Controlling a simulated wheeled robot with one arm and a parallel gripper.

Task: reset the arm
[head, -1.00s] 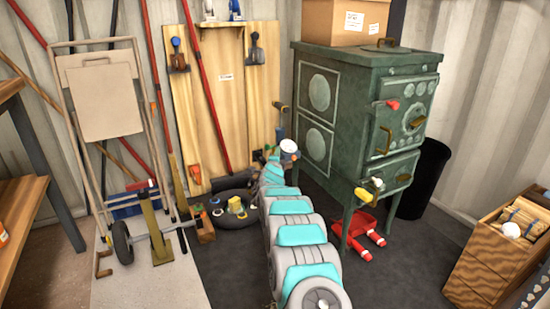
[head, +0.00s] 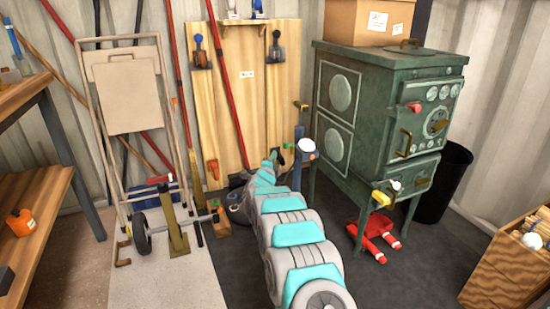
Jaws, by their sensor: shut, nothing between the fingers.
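My grey and turquoise arm (head: 297,232) reaches from the bottom centre into the room, toward the wooden tool board. Its far end is low, left of the green stove. My gripper cannot be made out at that end; it seems hidden behind the arm's own links. A white round cap (head: 306,146) shows just right of the arm's far end; I cannot tell whether it belongs to my arm.
The green stove (head: 385,115) stands right of the arm, with a red item (head: 374,234) beneath it. A hand truck (head: 132,95) and a wooden tool board (head: 245,90) are behind. A wooden crate (head: 497,270) and black bin (head: 445,185) are right.

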